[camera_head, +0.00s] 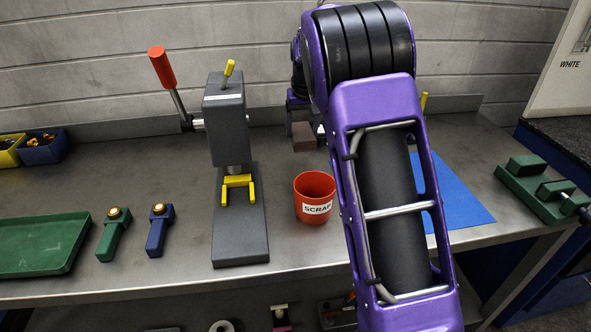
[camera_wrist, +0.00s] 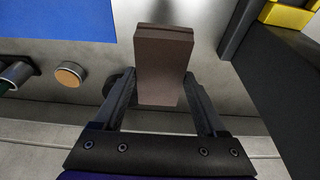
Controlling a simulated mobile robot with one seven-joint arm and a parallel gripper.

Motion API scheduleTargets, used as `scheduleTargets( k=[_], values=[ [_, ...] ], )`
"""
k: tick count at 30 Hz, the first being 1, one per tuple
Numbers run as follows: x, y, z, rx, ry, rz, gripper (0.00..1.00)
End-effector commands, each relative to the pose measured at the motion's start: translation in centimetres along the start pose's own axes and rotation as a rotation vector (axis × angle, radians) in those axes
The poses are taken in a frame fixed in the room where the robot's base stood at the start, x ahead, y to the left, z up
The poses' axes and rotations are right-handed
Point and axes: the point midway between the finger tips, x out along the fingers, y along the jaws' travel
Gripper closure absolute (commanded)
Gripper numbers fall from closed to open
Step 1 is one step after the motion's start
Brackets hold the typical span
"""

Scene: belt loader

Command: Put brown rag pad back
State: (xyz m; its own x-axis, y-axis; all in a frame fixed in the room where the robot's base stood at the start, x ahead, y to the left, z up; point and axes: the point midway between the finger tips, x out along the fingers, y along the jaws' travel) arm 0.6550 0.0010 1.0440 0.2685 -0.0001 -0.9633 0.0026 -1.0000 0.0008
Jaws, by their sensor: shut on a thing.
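The brown rag pad (camera_wrist: 163,62) is a brown block between the two dark fingers of my gripper (camera_wrist: 161,84) in the wrist view. My gripper is shut on it, with a finger along each side. In the head view the brown pad (camera_head: 303,136) shows partly near the back of the bench, behind the red cup and left of my purple arm. My arm hides much of the gripper there. I cannot tell whether the pad touches the bench.
A grey press (camera_head: 226,125) with a red-knobbed lever stands left of the pad. A red SCRAP cup (camera_head: 314,198) stands in front. A blue mat (camera_head: 458,195) lies right, partly behind my arm. A green tray (camera_head: 42,245) and green fixture (camera_head: 540,190) sit at opposite ends.

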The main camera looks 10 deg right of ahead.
Motion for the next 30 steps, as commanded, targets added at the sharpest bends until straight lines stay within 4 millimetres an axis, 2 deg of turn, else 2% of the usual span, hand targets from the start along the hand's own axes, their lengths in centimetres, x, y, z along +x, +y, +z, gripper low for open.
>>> scheduleTargets(
  k=[6,14,21,30],
  values=[
    [3.4,0.0,1.0,0.004,-0.004,0.001,0.78],
    [5.6,0.0,1.6,0.002,-0.002,0.001,0.78],
    [9.2,0.0,2.6,0.003,-0.003,0.0,0.78],
    [9.6,0.0,2.7,0.003,0.0,0.001,0.78]
  ],
)
